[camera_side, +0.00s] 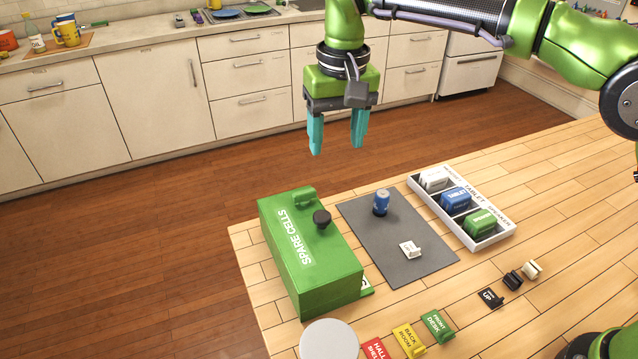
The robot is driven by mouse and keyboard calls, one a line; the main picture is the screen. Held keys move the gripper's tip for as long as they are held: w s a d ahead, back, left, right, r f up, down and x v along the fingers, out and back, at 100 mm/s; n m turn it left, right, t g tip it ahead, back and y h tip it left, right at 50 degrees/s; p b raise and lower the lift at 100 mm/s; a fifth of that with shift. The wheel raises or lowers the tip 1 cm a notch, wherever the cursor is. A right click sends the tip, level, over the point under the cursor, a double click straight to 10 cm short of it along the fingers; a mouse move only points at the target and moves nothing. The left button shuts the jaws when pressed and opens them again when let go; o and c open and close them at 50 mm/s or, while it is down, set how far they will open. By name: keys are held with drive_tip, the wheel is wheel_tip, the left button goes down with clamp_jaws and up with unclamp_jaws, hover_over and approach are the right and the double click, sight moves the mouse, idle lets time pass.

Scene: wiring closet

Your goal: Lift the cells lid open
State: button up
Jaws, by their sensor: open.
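The green box (325,280) labelled "SPARE CELLS" stands at the left edge of the wooden table. Its lid (283,229) lies closed on top, with a dark round knob (322,219) near its right edge and a small green raised piece (305,196) at the far end. My gripper (337,146) hangs in the air above and beyond the box, pointing down. Its two teal fingers are apart with nothing between them. The inside of the box is hidden.
A grey mat (385,243) right of the box bears a blue cell (381,202) and a white tag (410,249). A white tray (490,238) with several blocks stands further right. Coloured tags (408,340) and a round white disc (328,340) lie in front.

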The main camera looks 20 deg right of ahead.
drive_tip(key=s+d+t+y, duration=0.1)
drive_tip(key=s+d, duration=0.4)
drive_tip(key=d, duration=0.3)
drive_tip(key=s+d+t+y, duration=0.1)
drive_tip(key=s+d+t, duration=0.1)
drive_tip(key=s+d, duration=0.4)
drive_tip(key=shift+s+d+r, duration=0.3)
drive_tip(key=shift+d+r, duration=0.05)
drive_tip(key=shift+d, duration=0.65)
